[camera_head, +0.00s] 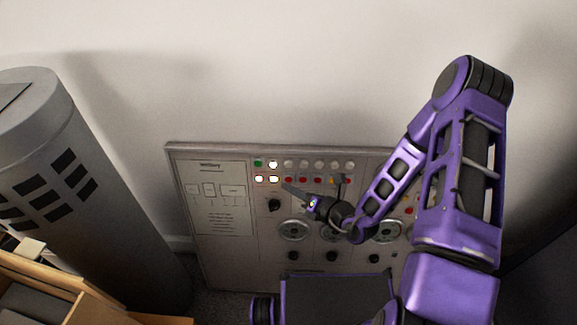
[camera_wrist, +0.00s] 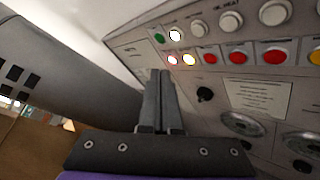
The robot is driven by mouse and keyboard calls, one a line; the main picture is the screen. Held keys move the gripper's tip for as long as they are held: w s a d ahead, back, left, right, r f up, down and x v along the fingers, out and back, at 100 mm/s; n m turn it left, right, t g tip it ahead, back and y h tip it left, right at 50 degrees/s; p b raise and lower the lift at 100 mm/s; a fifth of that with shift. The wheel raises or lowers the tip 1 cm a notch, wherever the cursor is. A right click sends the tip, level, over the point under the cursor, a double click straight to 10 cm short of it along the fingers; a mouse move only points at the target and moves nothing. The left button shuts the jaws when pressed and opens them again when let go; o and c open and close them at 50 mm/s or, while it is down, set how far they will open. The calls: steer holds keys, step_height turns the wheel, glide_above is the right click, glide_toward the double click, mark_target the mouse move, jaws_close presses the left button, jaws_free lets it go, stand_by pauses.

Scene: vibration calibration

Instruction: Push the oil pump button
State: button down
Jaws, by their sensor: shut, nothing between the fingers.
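The grey control panel (camera_head: 224,262) stands against the wall with two rows of round buttons along its top. The upper row has a green button (camera_head: 258,164), a lit white button (camera_head: 273,164) and several unlit white ones.
A grey column with dark slots (camera_head: 110,190) stands left of the panel. A wooden box (camera_head: 60,290) is at the lower left. Black knobs (camera_head: 274,204) and round gauges (camera_head: 293,230) sit below the buttons. My arm covers the panel's right side.

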steer(key=w+f+b, duration=0.1)
steer(key=w, duration=0.6)
steer(key=shift+f+b, duration=0.2)
steer(key=shift+b, duration=0.15)
steer(key=shift+w+d, duration=0.1)
steer(key=shift+d, duration=0.05)
stand_by(1.6)
steer(key=shift+w, duration=0.3)
steer(key=shift+w+f, duration=0.15)
steer(key=shift+w, duration=0.25)
stand_by(0.5)
steer(key=shift+s, duration=0.8)
steer(key=shift+s+r+p, duration=0.2)
steer(key=shift+s+p, duration=0.15)
steer(key=shift+s, duration=0.5)
steer(key=shift+s+r+p, duration=0.25)
steer(key=shift+s+p, duration=0.1)
steer(key=shift+s, duration=0.45)
steer(key=shift+s+r+p, duration=0.2)
steer(key=shift+s+p, duration=0.15)
steer(key=shift+s, duration=0.5)
